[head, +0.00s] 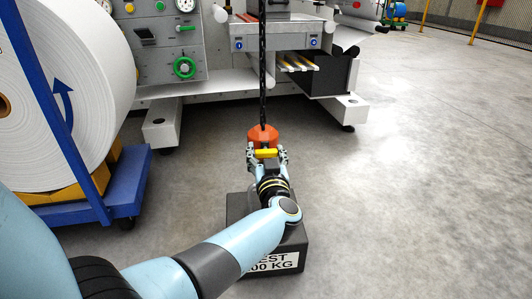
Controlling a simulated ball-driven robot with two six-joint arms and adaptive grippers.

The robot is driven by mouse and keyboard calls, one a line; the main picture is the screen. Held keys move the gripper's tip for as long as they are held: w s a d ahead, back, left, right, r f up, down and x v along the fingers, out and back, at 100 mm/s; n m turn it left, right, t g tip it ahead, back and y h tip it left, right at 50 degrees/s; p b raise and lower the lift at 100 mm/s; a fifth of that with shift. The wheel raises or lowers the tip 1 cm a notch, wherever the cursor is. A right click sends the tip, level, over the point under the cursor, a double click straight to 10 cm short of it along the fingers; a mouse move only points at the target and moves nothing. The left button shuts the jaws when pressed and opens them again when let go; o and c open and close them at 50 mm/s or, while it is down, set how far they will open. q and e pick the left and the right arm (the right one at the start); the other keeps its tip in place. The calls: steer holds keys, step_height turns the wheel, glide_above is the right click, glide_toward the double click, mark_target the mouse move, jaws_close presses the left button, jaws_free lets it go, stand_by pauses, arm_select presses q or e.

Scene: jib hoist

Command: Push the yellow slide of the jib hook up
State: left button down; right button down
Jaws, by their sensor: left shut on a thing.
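The jib hook's orange block (263,135) hangs on a black chain (263,80) in the middle of the head view. The yellow slide (266,153) shows as a short bar just below the orange block. My left gripper (266,157) reaches up to it from below, with one finger at each side, and is shut on the yellow slide. The lower part of the hook is hidden behind my left gripper and wrist. A dark test weight (236,208) with a white label stands on the floor below, partly covered by my left arm. My right gripper is not in view.
A large white roll (95,90) on a blue cart (125,185) stands at the left. A grey machine (215,60) with dials and a green handwheel stands behind the hook. The concrete floor (430,180) at the right is clear.

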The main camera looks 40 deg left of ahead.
mark_target(266, 151)
arm_select(q)
steer(key=shift+w+r, duration=0.1)
steer(key=shift+r, duration=0.15)
steer(key=c, duration=0.7)
jaws_free()
steer(key=o, duration=0.3)
steer(key=shift+f, duration=0.1)
step_height(266, 151, up, 10)
steer(key=shift+r, duration=0.1)
